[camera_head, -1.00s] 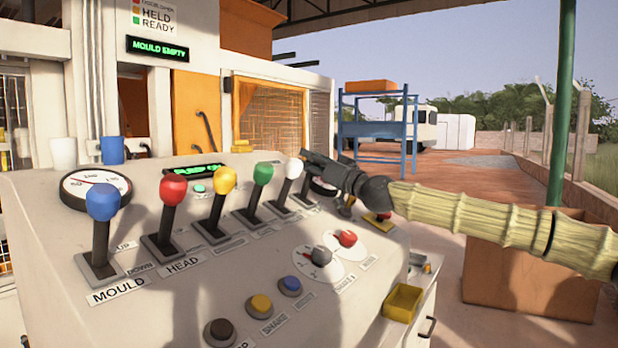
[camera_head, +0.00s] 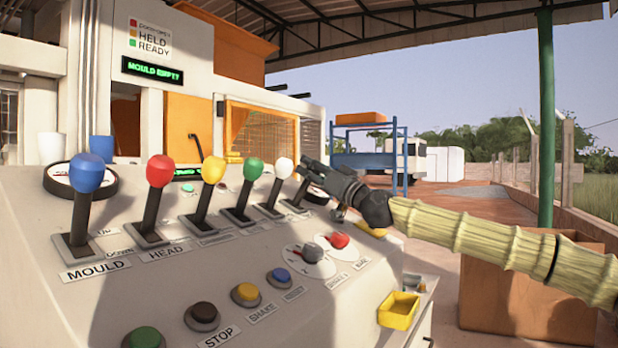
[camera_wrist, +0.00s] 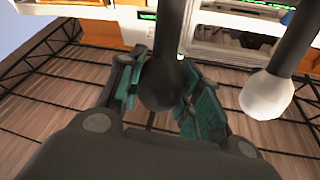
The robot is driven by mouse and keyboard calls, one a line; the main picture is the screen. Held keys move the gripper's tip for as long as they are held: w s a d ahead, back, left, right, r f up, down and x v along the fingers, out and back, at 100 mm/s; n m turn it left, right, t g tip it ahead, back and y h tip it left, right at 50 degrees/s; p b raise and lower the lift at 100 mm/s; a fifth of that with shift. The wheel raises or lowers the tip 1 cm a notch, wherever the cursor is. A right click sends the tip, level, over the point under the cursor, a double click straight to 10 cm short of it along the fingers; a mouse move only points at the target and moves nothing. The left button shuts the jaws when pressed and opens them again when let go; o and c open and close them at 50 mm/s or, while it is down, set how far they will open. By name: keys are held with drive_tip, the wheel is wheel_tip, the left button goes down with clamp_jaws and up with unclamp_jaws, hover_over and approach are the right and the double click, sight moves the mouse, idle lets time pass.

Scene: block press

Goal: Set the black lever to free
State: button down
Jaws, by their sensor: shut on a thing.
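My gripper (camera_head: 309,168) is at the right end of the lever row on the sloped console. In the wrist view its two fingers (camera_wrist: 163,98) stand on either side of the black lever's knob (camera_wrist: 165,84), shut on it. In the head view the gripper covers the black knob; only the lower part of that lever (camera_head: 298,199) shows. The white lever (camera_head: 278,183) stands just left of it, and its knob also shows in the wrist view (camera_wrist: 267,95), apart from the fingers. The black lever's label cannot be read.
Green (camera_head: 248,186), yellow (camera_head: 210,186), red (camera_head: 157,187) and blue (camera_head: 85,190) levers stand further left. Two rotary knobs (camera_head: 324,248), several push buttons (camera_head: 245,293) and a yellow tray (camera_head: 399,309) lie nearer. A screen reads MOULD EMPTY (camera_head: 153,71). Open air is right of the console.

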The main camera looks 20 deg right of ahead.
drive_tip(key=s+d+f+b, duration=0.1)
drive_tip(key=b, duration=0.1)
drive_tip(key=s+d+f+b, duration=0.1)
drive_tip(key=shift+s+f+b, duration=0.15)
drive_tip(key=shift+f+b, duration=0.2)
drive_tip(key=shift+f, duration=0.25)
idle(0.4)
drive_tip(key=c, duration=1.2)
unclamp_jaws()
drive_tip(key=shift+s+d, duration=0.1)
drive_tip(key=shift+s, duration=0.05)
drive_tip(key=shift+o, duration=1.2)
drive_tip(key=shift+d, duration=0.15)
drive_tip(key=v, duration=1.1)
drive_tip(key=shift+s, duration=0.3)
drive_tip(key=shift+d, duration=0.1)
